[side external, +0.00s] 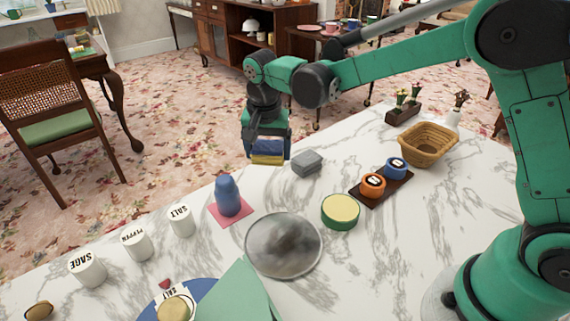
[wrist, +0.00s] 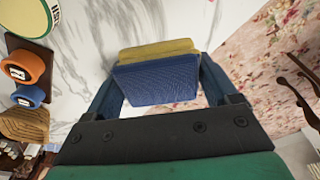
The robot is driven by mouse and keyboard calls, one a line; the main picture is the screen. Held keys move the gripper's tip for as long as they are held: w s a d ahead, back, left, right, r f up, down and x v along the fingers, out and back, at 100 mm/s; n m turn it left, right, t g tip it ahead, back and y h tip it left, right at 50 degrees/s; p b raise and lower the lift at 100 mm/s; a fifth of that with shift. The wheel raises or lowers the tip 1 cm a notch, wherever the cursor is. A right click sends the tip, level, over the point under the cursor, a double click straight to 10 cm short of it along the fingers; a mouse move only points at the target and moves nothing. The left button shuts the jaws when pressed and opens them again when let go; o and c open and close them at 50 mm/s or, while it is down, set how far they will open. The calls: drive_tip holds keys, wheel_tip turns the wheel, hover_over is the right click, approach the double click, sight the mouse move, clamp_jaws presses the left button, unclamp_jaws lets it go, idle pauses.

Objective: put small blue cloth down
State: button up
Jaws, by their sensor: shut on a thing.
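The small blue cloth (side external: 268,145) is a folded, flat blue block between the fingers of my gripper (side external: 267,148), near the back edge of the marble table (side external: 305,200). In the wrist view the blue cloth (wrist: 157,83) spans the space between the two dark blue fingers of my gripper (wrist: 158,88). A folded yellow piece (side external: 268,159) lies directly below the blue cloth, and it shows just beyond it in the wrist view (wrist: 157,50). I cannot tell whether the yellow piece rests on the table or is held too.
A folded grey cloth (side external: 306,163) lies just right of my gripper. A blue bottle (side external: 228,196) on a pink square stands to the left. A tray with orange (side external: 374,186) and blue rolls, a green-rimmed tin (side external: 340,211) and a wicker basket (side external: 428,145) are rightward. Bare marble lies between them.

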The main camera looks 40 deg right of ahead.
sight(270, 186)
drive_tip(key=shift+f, duration=3.55)
drive_tip(key=o, duration=1.2)
drive_tip(key=shift+f, duration=0.15)
drive_tip(key=r, duration=0.4)
drive_tip(key=s+a+r, duration=0.1)
drive_tip(key=r, duration=0.7)
drive_tip(key=shift+s+a, duration=0.15)
drive_tip(key=shift+s, duration=0.05)
drive_tip(key=s+d+n+t, duration=0.2)
drive_tip(key=s+n, duration=0.1)
drive_tip(key=s, duration=0.1)
drive_tip(key=s+d+r+n+t, duration=0.1)
drive_tip(key=s+d+n+t, duration=0.1)
drive_tip(key=s, duration=0.3)
drive_tip(key=s+d+n+t+y, duration=0.1)
drive_tip(key=s+d+n+t, duration=0.1)
drive_tip(key=s+n, duration=0.2)
drive_tip(key=shift+s+d+r, duration=0.1)
drive_tip(key=shift+s+r, duration=0.15)
drive_tip(key=shift+r, duration=0.05)
